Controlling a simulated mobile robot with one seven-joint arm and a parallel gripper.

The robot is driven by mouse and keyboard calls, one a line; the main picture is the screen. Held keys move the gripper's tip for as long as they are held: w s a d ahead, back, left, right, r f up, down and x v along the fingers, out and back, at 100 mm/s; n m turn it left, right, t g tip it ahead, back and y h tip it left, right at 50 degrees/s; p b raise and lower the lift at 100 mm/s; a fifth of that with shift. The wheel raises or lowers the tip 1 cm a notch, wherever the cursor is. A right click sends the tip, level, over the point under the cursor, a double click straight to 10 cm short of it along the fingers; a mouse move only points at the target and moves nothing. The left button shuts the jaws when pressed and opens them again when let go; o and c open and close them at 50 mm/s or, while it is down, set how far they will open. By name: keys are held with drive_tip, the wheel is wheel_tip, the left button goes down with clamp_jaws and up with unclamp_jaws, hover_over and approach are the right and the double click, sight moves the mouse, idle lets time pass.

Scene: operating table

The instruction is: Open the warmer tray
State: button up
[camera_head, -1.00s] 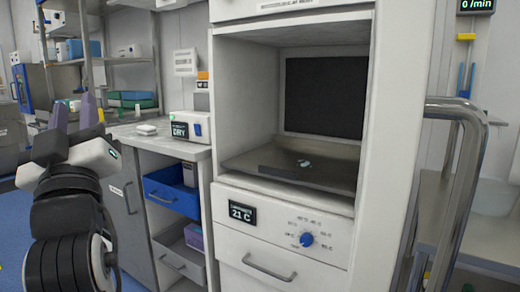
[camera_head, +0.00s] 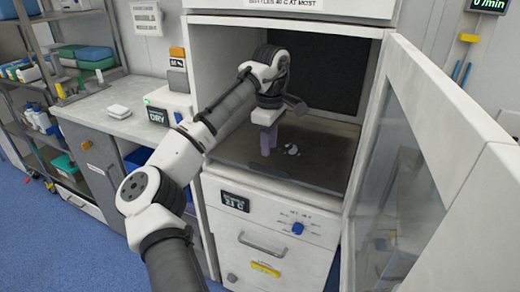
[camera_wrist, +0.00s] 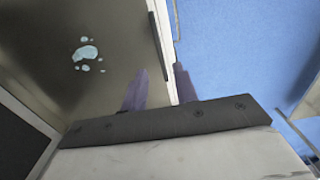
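The warmer cabinet (camera_head: 199,100) is white, with an open compartment. Its dark metal warmer tray (camera_head: 235,150) lies low inside, bearing a small pale wet-looking patch (camera_head: 292,150). My gripper (camera_head: 268,150) points down in front of the compartment's dark back wall, its purple fingers appearing over the tray. In the wrist view, my gripper (camera_wrist: 160,72) has its fingers apart and empty. The left finger overlaps the tray (camera_wrist: 105,25); the right overlaps the blue floor beyond the tray's edge, where a dark bar (camera_wrist: 159,45) runs. I cannot tell whether the fingers touch it.
The warmer's glass door (camera_head: 415,150) stands open on the right. Below the compartment are a display (camera_head: 235,201), a blue knob (camera_head: 298,228) and a drawer with a handle (camera_head: 262,244). A counter (camera_head: 120,110) and shelving stand at left, with blue floor (camera_head: 50,230) in front.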

sight(269, 168)
wheel_tip(269, 168, down, 7)
drive_tip(key=shift+d+f, duration=0.1)
drive_tip(key=shift+f, duration=0.1)
idle(0.3)
clamp_jaws()
